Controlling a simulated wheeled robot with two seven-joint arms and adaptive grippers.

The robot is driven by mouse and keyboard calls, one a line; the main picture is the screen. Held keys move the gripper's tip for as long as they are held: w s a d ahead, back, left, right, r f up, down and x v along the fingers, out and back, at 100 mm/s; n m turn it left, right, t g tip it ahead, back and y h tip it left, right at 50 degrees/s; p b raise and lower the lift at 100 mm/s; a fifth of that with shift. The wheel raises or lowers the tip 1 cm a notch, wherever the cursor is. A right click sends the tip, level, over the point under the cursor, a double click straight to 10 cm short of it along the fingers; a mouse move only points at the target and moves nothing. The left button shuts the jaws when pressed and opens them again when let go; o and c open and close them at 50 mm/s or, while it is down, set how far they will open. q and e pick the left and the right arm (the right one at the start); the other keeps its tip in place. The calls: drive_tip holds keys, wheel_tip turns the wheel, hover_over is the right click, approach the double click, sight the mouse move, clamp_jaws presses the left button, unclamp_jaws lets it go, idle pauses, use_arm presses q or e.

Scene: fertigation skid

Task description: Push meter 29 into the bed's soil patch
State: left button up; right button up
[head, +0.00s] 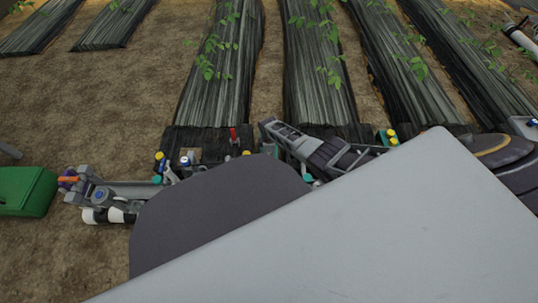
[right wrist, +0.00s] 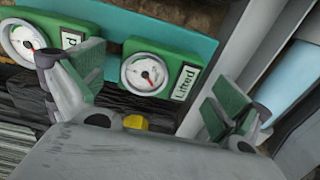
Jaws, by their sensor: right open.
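In the right wrist view two round white gauges on green square housings show, one at the left (right wrist: 28,40) and one in the middle (right wrist: 147,72). I see no number 29, so I cannot tell which meter, if any, is meter 29. My right gripper (right wrist: 158,95) is open, its green-padded fingers apart, with the middle gauge showing beyond the gap. In the head view my right gripper (head: 272,128) is over the dark near end of the beds. I cannot make out my left gripper.
Long dark covered beds (head: 220,75) with green seedlings run away from me. Small valves and fittings, including a red one (head: 233,135), line their near end. A green box (head: 27,191) stands at the left. A large pale grey panel (head: 370,230) hides the foreground. Bare soil lies left.

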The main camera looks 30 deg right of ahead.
use_arm(q)
drive_tip(key=shift+w+r, duration=0.1)
drive_tip(key=shift+r, duration=0.05)
use_arm(e)
drive_tip(key=c, duration=1.1)
drive_tip(key=shift+r+p, duration=0.65)
drive_tip(key=shift+p, duration=0.05)
drive_tip(key=shift+r+p, duration=0.85)
drive_tip(key=shift+p, duration=0.05)
drive_tip(key=shift+r+p, duration=1.2)
drive_tip(key=shift+r, duration=0.05)
use_arm(q)
drive_tip(key=shift+g+y, duration=0.4)
drive_tip(key=shift+y, duration=0.1)
drive_tip(key=r, duration=0.3)
drive_tip(key=s+a+r, duration=0.1)
drive_tip(key=r, duration=0.1)
use_arm(e)
drive_tip(key=shift+r, duration=0.15)
use_arm(q)
drive_tip(key=shift+r, duration=0.15)
use_arm(e)
drive_tip(key=shift+r, duration=0.1)
